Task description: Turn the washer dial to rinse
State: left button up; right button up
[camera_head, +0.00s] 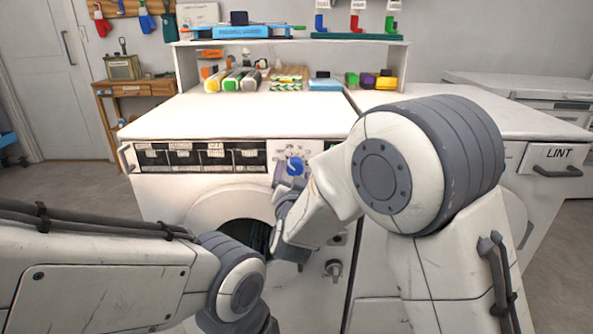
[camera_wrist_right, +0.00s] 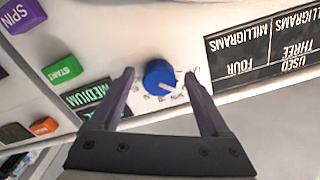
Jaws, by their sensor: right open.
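The washer (camera_head: 165,198) stands front and centre with a round door opening below its panel. Its blue dial (camera_head: 295,166) sits on the front panel; in the right wrist view the dial (camera_wrist_right: 159,73) has a white pointer line slanting to the lower right. The small print around it is too blurred to read. My right gripper (camera_wrist_right: 159,76) is open, one finger on each side of the dial, with gaps visible between. In the head view my right gripper (camera_head: 287,178) is at the dial, mostly hidden by its arm. My left arm reaches in low, but its gripper is out of view.
The right wrist view shows a green START button (camera_wrist_right: 62,70), a purple SPIN button (camera_wrist_right: 20,14), an orange button (camera_wrist_right: 45,127) and black label plates (camera_wrist_right: 262,62). A drawer marked LINT (camera_head: 556,157) is at right.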

jog(key=s+b, duration=0.1)
jog(key=s, duration=0.7)
jog(key=shift+s, duration=0.15)
dwell(0.5)
